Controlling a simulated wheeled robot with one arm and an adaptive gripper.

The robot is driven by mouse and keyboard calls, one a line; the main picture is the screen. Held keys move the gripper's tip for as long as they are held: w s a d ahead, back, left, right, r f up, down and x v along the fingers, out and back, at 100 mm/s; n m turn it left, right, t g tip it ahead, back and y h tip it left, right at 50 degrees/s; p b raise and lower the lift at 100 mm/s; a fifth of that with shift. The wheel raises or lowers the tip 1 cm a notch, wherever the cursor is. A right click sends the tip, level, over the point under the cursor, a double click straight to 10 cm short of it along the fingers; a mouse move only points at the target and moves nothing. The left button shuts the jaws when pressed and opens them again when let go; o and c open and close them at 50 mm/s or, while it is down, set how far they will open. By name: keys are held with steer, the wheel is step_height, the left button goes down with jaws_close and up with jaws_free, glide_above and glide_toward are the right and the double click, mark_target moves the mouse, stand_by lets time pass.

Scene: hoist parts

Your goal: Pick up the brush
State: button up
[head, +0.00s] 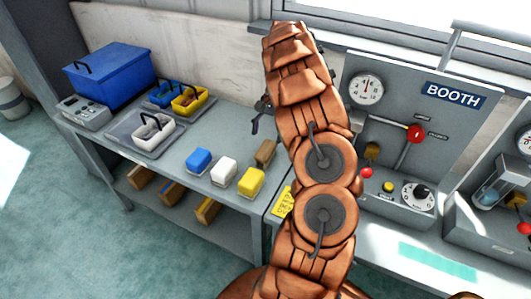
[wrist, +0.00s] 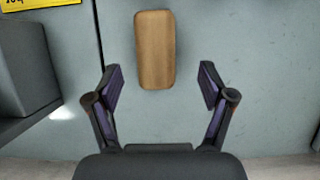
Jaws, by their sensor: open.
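The brush looks like a brown wooden block (head: 265,152) near the right end of the left grey bench. My arm partly covers that area in the head view. In the wrist view the brush (wrist: 155,45) lies lengthwise at the top centre. My gripper (wrist: 158,71) is open and empty. Its two fingers are spread to either side of the brush's near end, with gaps on both sides. I cannot tell its height above the bench. In the head view, only a dark bit of the gripper shows left of my arm, near the wall.
A blue block (head: 199,160), a white block (head: 224,170) and a yellow block (head: 251,181) lie left of the brush. Trays, a blue box (head: 110,75) and a shelf of wooden blocks are further left. The booth panel (head: 395,130) stands right of my arm.

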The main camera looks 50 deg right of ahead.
mark_target(267, 147)
steer(key=shift+s+p+x, duration=0.15)
steer(key=shift+p+x, duration=0.55)
steer(key=shift+x, duration=0.55)
steer(key=shift+s+p+x, duration=0.2)
steer(key=shift+p+x, duration=0.45)
steer(key=shift+x, duration=0.55)
steer(key=shift+a+f, duration=0.15)
steer(key=shift+f, duration=0.6)
steer(key=shift+f+b, duration=0.25)
steer(key=shift+b, duration=0.05)
steer(key=shift+c, duration=0.3)
steer(key=c, duration=1.3)
steer(key=shift+o, duration=0.2)
steer(key=shift+r+p, duration=0.2)
steer(key=shift+p, duration=0.15)
